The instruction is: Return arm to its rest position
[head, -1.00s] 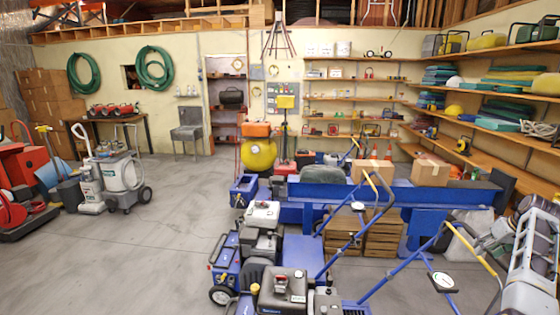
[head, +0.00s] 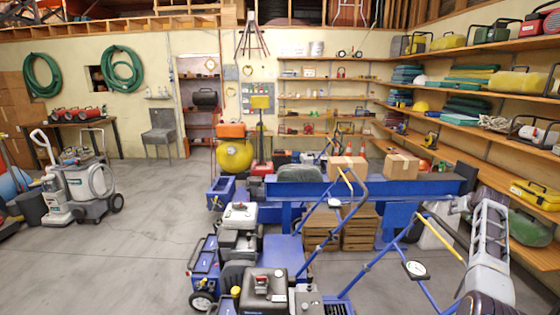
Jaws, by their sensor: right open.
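My right arm comes in at the lower right of the head view, with its pale ribbed link standing nearly upright. My right gripper (head: 462,203) is near the top of that link, close to the right end of the blue beam (head: 400,188) as seen in the picture. It is open, and I see nothing held in it. Its fingers are small and dark here, and I cannot tell how far they are from the beam. My left gripper is not in view.
Blue walk-behind machines (head: 265,285) with raised handles stand close in front. Cardboard boxes (head: 402,165) sit on the beam, with wooden crates (head: 360,232) below. Loaded shelves (head: 490,148) line the right wall. The concrete floor (head: 130,255) at the left is open.

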